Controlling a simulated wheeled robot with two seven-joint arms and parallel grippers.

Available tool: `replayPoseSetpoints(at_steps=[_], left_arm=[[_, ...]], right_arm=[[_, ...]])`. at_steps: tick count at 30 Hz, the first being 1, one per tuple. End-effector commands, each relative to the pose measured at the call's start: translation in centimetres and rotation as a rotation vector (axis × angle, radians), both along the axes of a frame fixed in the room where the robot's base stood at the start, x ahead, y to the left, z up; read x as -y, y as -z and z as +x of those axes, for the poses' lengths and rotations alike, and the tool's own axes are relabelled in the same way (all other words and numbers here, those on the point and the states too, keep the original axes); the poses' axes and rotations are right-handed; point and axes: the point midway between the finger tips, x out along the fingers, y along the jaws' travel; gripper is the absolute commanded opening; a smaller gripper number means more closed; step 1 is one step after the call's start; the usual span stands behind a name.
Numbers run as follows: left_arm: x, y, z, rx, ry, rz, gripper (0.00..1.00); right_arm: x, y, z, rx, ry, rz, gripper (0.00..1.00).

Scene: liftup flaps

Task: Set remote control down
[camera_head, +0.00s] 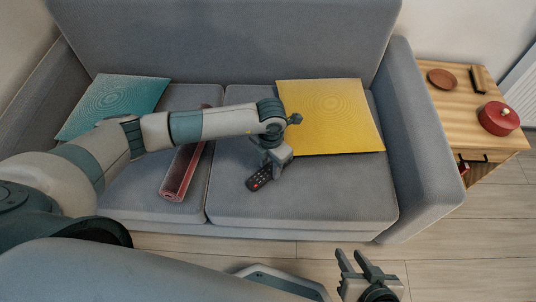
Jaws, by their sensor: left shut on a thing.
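The dark remote control (259,178), with small red and light buttons, is at the right seat cushion of the grey sofa (315,205). My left gripper (270,168) points down over its upper right end and is shut on it. The gripper hides that end. I cannot tell whether the remote rests on the cushion or hangs just above it. My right gripper (358,262) is at the bottom of the view, in front of the sofa, with its two fingers apart and nothing between them.
A yellow cushion (330,115) and a teal cushion (112,103) lean on the sofa. A long red object (180,175) lies on the left seat, partly behind my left arm. A wooden side table (450,105) holds a red pot (498,118). The right seat's front is clear.

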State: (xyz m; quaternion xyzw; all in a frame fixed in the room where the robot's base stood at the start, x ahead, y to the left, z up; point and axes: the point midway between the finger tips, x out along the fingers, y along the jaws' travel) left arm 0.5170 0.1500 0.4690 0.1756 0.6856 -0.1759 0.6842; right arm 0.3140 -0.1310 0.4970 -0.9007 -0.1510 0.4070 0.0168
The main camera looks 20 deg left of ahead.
Motion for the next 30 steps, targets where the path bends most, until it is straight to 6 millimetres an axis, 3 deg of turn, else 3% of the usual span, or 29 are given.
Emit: replayPoseSetpoints(at_steps=[4,18,19,21,30], left_arm=[[0.76,0.07,-0.95,-0.001,0.004,0.0,0.12],[0.77,0.46,-0.96,-0.001,0.003,0.0,0.12],[0.76,0.46,-0.96,-0.001,0.003,0.0,0.38],[0.77,0.41,-0.97,-0.001,0.003,0.0,0.54],[0.77,0.39,-0.97,-0.001,0.003,0.0,0.54]], right_arm=[[0.32,0.05,-0.15,-0.016,0.0,-0.012,0.31],[0.21,0.05,0.18,0.004,0.001,-0.008,0.31],[0.15,-0.03,0.23,0.007,0.001,-0.006,0.31],[0.09,-0.1,0.24,0.009,0.001,-0.005,0.31],[-0.01,-0.13,0.18,0.007,-0.001,-0.004,0.31]])
